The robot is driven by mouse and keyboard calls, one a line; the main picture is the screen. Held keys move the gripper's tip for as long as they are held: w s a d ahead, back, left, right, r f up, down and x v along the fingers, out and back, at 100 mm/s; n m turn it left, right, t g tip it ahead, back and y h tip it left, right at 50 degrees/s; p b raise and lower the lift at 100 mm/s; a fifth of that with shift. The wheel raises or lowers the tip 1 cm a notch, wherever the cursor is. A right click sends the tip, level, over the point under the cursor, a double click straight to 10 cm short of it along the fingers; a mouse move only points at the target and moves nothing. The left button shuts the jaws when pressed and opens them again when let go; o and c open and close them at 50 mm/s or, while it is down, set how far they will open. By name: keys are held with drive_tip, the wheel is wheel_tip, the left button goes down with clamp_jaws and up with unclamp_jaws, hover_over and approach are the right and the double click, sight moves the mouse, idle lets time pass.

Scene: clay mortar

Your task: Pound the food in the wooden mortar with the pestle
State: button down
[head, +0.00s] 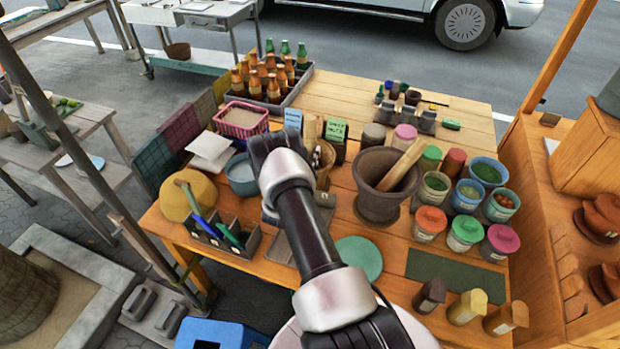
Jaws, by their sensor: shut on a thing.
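A dark brown mortar (376,206) stands upright on the wooden table, right of my arm. A light wooden pestle (402,165) leans in it, its upper end tilted up to the right past the rim. Any food inside is too dark and small to make out. My arm reaches up over the table's left half, and its dark wrist is left of the mortar. My gripper is hidden behind the wrist, so its fingers and anything in them do not show. A smaller wooden vessel (326,166) is partly hidden beside the wrist, with a light wooden piece (310,130) near it.
Several tubs and lidded jars (464,232) crowd the mortar's right side. A green round plate (360,257) and a dark green mat (448,273) lie in front. A bottle crate (300,88), a pink basket (241,121) and a blue bowl (240,175) are at left.

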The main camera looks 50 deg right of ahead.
sight(308, 146)
drive_tip(key=shift+r+p, duration=1.1)
drive_tip(key=shift+r, duration=0.8)
drive_tip(key=shift+f, duration=0.15)
drive_tip(key=shift+f, duration=0.1)
wheel_tip(308, 146, down, 3)
drive_tip(key=b, duration=0.3)
drive_tip(key=c, duration=1.4)
unclamp_jaws()
drive_tip(key=o, duration=0.5)
